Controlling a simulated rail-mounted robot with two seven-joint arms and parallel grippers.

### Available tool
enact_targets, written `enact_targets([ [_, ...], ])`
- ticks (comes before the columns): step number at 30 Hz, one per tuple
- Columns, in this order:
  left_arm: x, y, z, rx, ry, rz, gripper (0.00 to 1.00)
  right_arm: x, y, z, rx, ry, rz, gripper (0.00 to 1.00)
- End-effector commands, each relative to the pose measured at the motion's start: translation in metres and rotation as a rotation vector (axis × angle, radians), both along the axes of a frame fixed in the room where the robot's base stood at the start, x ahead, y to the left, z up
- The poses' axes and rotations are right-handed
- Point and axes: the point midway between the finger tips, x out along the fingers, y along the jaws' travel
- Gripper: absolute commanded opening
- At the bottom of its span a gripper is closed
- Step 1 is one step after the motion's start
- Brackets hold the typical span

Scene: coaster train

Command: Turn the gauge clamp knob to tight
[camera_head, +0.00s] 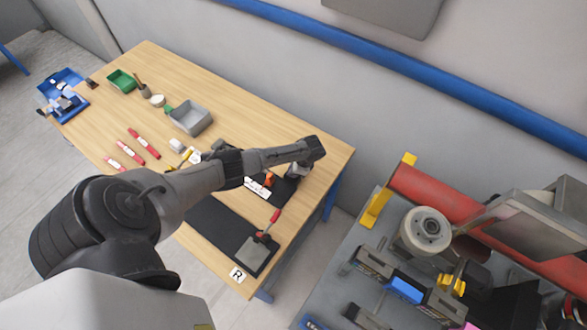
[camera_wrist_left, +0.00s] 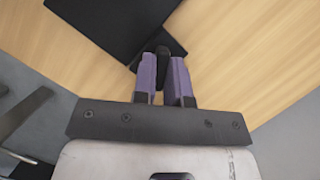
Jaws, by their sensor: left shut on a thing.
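My left gripper (camera_head: 298,172) is at the right end of the wooden table, above a dark block there. In the left wrist view its two purple fingers (camera_wrist_left: 166,78) are closed on a small black knob (camera_wrist_left: 162,52), which sticks up between them. The knob stands at a dark plate (camera_wrist_left: 115,22) lying on the wood. In the head view the knob is hidden by the gripper and arm. An orange part (camera_head: 268,180) and a white-and-red strip (camera_head: 257,188) lie just left of the gripper. My right gripper is not in view.
The table (camera_head: 320,160) also holds a grey tray (camera_head: 190,118), a green bin (camera_head: 122,80), red bars (camera_head: 145,143) and a red-handled clamp (camera_head: 275,215) on a dark mat. A grey machine bench with a red roller (camera_head: 440,200) stands to the right, across a gap.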

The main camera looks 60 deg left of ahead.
Motion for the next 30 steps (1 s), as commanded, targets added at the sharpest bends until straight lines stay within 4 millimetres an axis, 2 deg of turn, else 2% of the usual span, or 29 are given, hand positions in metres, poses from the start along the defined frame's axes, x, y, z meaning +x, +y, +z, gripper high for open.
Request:
enact_targets([
  [12, -0.0039, 0.0010, -0.0049, 0.004, 0.003, -0.162, 0.00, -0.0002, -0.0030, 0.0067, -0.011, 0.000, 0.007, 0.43],
  [29, -0.0044, 0.0014, -0.0058, 0.004, 0.003, -0.181, 0.00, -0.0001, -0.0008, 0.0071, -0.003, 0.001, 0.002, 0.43],
  [30, -0.0044, 0.0014, -0.0059, 0.004, 0.003, -0.181, 0.17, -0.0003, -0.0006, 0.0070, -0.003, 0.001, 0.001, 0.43],
])
